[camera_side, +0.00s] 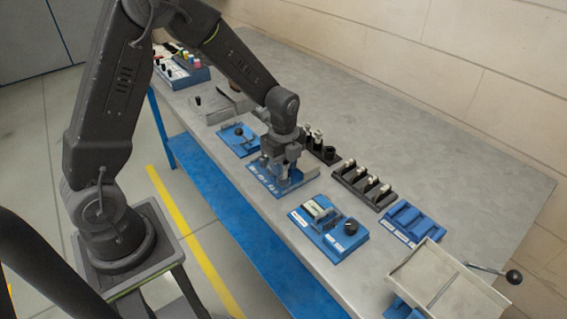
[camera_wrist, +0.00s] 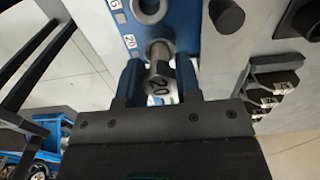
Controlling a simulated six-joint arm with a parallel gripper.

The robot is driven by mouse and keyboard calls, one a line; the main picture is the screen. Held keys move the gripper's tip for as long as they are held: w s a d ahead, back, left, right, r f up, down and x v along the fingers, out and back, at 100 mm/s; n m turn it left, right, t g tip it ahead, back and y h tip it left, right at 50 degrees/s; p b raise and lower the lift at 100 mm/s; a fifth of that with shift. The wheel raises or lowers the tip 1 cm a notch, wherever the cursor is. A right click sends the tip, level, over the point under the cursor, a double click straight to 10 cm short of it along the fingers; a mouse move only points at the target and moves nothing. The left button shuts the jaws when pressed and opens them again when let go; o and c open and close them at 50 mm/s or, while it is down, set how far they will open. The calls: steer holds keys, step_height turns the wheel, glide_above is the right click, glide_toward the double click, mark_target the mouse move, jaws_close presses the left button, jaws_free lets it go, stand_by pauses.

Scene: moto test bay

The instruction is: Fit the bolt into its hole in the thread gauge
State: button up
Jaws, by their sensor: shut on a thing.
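The thread gauge (camera_side: 264,181) is a blue block with a pale marked strip on the bench, below my gripper (camera_side: 282,160). In the wrist view the gauge (camera_wrist: 183,15) shows a row of round holes with size marks, one reading 20. My gripper (camera_wrist: 158,82) is shut on the bolt (camera_wrist: 159,72), whose head is marked 20. The bolt's shank points at the gauge beside the 20 mark. The bolt covers the hole there, so I cannot tell whether its tip is in it. In the side view the bolt is hidden by my gripper.
A blue fixture with a black knob (camera_side: 351,227) stands to the right of the gauge. A black rack (camera_side: 364,184) with pale pieces and a blue tray (camera_side: 412,222) lie further right. Another blue fixture (camera_side: 238,139) is behind left. The bench's back right is clear.

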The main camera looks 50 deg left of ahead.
steer(key=o, duration=1.1)
steer(key=shift+r, duration=3.55)
steer(key=shift+r, duration=0.15)
steer(key=s+d+r+n+t, duration=0.1)
steer(key=s+r+n+t, duration=0.1)
steer(key=s+r+n, duration=0.2)
steer(key=s+d+r+n+t, duration=0.1)
steer(key=s+d+r+n, duration=0.1)
steer(key=s+r+n, duration=0.3)
steer(key=s+d+r+n+t, duration=0.1)
steer(key=s+r+n, duration=0.3)
steer(key=s+n, duration=0.5)
steer(key=shift+s+d+r+t, duration=0.3)
steer(key=shift+s+t, duration=0.3)
steer(key=shift+t, duration=0.2)
